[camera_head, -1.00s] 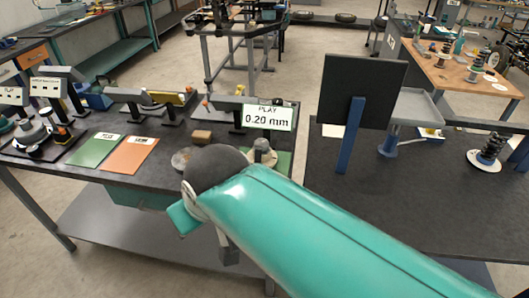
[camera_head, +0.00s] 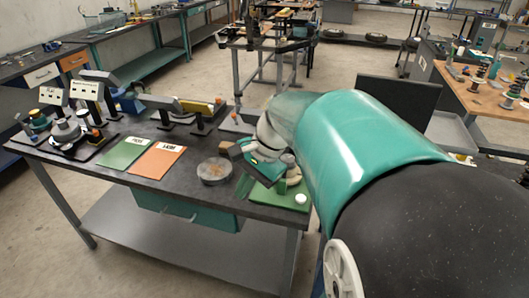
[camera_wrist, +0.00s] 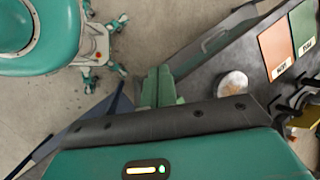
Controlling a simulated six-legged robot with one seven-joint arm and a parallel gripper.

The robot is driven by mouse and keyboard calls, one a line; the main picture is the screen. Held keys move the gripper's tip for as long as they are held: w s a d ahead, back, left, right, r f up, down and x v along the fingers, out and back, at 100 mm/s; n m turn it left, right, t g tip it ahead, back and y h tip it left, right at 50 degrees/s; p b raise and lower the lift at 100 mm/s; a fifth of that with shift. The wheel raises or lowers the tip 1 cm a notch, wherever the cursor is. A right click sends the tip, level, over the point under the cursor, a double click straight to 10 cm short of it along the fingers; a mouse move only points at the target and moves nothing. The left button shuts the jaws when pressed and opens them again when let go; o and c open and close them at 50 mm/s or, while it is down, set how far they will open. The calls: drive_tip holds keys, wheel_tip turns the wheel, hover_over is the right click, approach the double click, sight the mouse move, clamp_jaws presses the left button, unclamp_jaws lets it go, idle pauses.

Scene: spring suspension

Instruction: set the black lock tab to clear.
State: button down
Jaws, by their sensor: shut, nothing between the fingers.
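My gripper (camera_head: 262,172) is at the near right corner of the dark workbench, low over or beside a green plate (camera_head: 285,200) with a small grey post and a white round knob (camera_head: 300,199). In the wrist view my gripper (camera_wrist: 160,76) shows as short green fingers, together and empty, with the bench edge and floor beyond them. I cannot make out the black lock tab in either view; my arm and gripper hide part of the fixture. I cannot tell whether the gripper touches anything.
A round metal disc (camera_head: 215,171) and a small brown block (camera_head: 229,149) lie left of the gripper. A green card (camera_head: 123,153) and an orange card (camera_head: 159,160) lie farther left. Black stands with instruments (camera_head: 178,110) fill the back of the bench. A dark panel (camera_head: 400,100) stands behind my arm.

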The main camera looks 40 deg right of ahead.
drive_tip(key=d+f+m+t+y, duration=0.3)
drive_tip(key=d+m, duration=0.6)
drive_tip(key=d, duration=0.5)
drive_tip(key=d+f+m+t+y, duration=0.2)
drive_tip(key=d+f+m+t, duration=0.3)
drive_tip(key=d, duration=1)
drive_tip(key=m, duration=0.3)
drive_tip(key=shift+w+m+y, duration=0.15)
drive_tip(key=shift+m+y, duration=0.25)
drive_tip(key=shift+f, duration=0.1)
drive_tip(key=x, duration=1)
drive_tip(key=shift+f, duration=0.1)
